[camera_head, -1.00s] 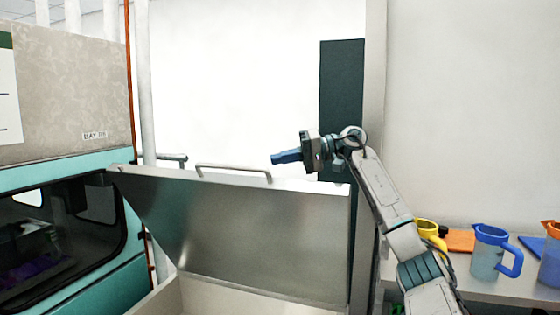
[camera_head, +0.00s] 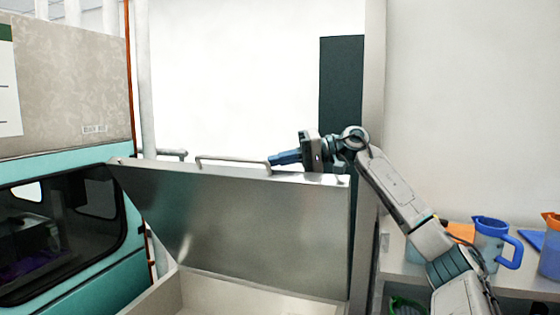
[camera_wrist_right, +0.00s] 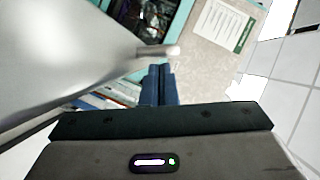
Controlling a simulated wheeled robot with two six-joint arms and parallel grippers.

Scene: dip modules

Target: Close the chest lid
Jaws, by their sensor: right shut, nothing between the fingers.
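The chest's grey metal lid (camera_head: 250,225) stands raised and tilted open above the pale chest box (camera_head: 205,297) in the head view. A thin bar handle (camera_head: 233,160) runs along its top edge. My right gripper (camera_head: 272,160) is shut and empty, with its blue fingers at the right end of the handle, just above the lid's top edge. In the right wrist view, the shut fingers (camera_wrist_right: 158,72) point toward the handle's end (camera_wrist_right: 160,51), and the lid (camera_wrist_right: 70,50) fills the left. Whether they touch is unclear. My left gripper is out of view.
A teal and grey machine (camera_head: 75,215) with a dark window stands close on the left. A counter (camera_head: 520,283) on the right bears a blue-handled jug (camera_head: 492,240) and an orange-topped jug (camera_head: 551,245). A green item (camera_head: 407,306) sits low beneath my right arm.

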